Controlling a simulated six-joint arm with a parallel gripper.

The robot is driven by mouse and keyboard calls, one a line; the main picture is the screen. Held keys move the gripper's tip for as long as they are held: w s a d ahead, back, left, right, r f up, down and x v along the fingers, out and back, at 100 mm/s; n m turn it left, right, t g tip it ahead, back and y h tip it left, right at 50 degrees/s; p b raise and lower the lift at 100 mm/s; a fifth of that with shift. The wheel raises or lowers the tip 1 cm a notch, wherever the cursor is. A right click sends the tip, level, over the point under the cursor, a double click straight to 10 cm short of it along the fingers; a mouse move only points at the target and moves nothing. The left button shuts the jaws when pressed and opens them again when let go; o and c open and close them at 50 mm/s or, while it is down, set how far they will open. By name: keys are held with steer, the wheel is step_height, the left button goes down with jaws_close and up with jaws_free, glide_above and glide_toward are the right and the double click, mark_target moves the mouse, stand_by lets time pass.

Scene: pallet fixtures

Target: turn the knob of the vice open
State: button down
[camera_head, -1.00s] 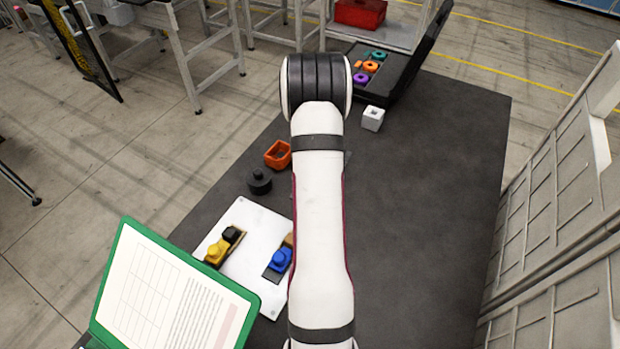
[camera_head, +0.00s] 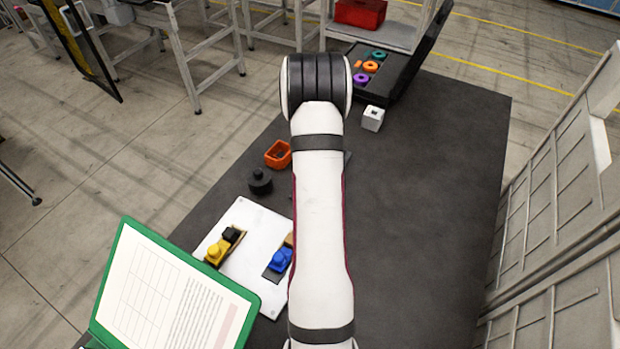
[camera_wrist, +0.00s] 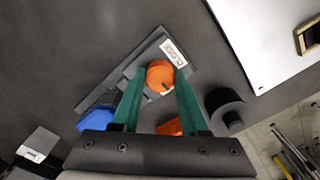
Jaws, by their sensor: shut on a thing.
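The vice (camera_wrist: 200,75) shows in the wrist view as a flat grey body lying at a slant on the dark table, with a white lettered label. Its round orange knob (camera_wrist: 160,71) has a small dark mark. My gripper (camera_wrist: 157,80) has two green fingers, one on each side of the knob, shut on it. A blue part (camera_wrist: 97,113) sits at the vice's lower left, partly behind the left finger. In the head view my arm hides the gripper and nearly all of the vice.
A black stepped cylinder (camera_head: 260,181) and an orange open box (camera_head: 278,154) stand left of my arm. A white plate (camera_head: 245,219) carries yellow and blue fixtures. A white block (camera_head: 373,118) and an open black case (camera_head: 397,78) are at the back. The table's right side is clear.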

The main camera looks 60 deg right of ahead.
steer(key=shift+c, duration=2.1)
jaws_free()
step_height(320, 180, up, 16)
steer(key=shift+f, duration=0.1)
steer(key=w+a+r+n+y, duration=0.1)
steer(key=a+r, duration=0.2)
steer(key=a, duration=1.2)
steer(key=w+a+r+n, duration=0.1)
steer(key=a+r, duration=0.2)
steer(key=a, duration=1.2)
steer(key=s+a+f+n, duration=0.1)
steer(key=s+a+f, duration=0.2)
steer(key=s+a, duration=0.8)
steer(key=shift+a+f+n+y, duration=0.3)
steer(key=shift+a+y, duration=0.1)
steer(key=shift+a, duration=0.05)
